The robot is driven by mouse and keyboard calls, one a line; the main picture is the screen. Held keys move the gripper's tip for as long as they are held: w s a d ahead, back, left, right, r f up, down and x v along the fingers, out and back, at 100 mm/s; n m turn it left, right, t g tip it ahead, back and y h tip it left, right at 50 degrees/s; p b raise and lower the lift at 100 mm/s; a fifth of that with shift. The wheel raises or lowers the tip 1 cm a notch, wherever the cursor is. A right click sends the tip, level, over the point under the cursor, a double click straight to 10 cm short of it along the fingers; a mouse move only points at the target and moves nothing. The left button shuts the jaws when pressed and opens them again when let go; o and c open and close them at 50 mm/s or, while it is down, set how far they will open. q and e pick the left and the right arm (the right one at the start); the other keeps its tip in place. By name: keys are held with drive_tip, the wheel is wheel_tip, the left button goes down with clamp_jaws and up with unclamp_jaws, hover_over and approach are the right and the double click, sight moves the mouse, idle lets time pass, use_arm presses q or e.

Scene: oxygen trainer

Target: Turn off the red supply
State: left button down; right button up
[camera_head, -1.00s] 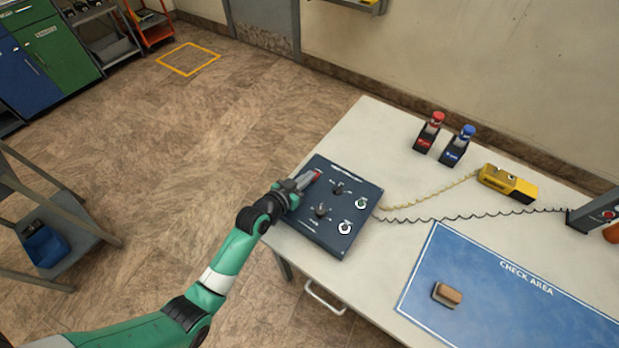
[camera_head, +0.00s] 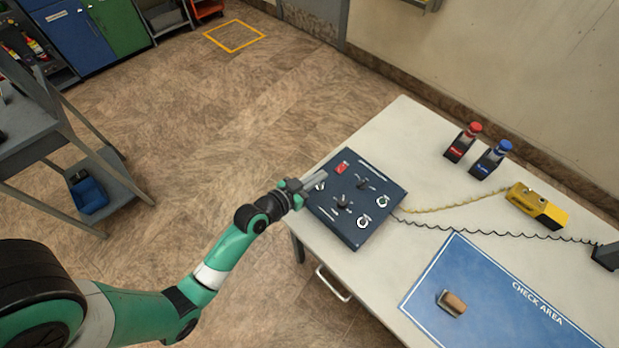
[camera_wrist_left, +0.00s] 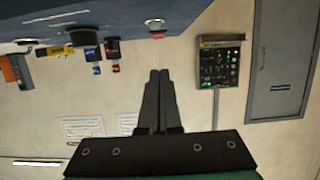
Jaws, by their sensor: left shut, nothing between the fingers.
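The dark blue control panel (camera_head: 325,212) lies on the near left corner of the table. It carries a red rectangular piece (camera_head: 342,168) near its far left corner, black knobs (camera_head: 362,184) and pale round fittings (camera_head: 383,201). Another pale fitting (camera_head: 320,186) shows right beside my left gripper (camera_head: 322,177). The gripper is shut and empty over the panel's left edge, apart from the red piece. Its closed fingers (camera_wrist_left: 159,75) also show in the left wrist view. Small lettering on the panel is unreadable. My right gripper is not in view.
A yellow device (camera_head: 537,206) has a coiled cord. A brown block (camera_head: 451,302) lies on the blue check area mat (camera_head: 480,275).

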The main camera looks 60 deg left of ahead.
use_arm(q)
drive_tip(key=v, duration=0.3)
drive_tip(key=shift+s+f, duration=0.15)
drive_tip(key=shift+s, duration=0.1)
drive_tip(key=shift+w+d, duration=0.1)
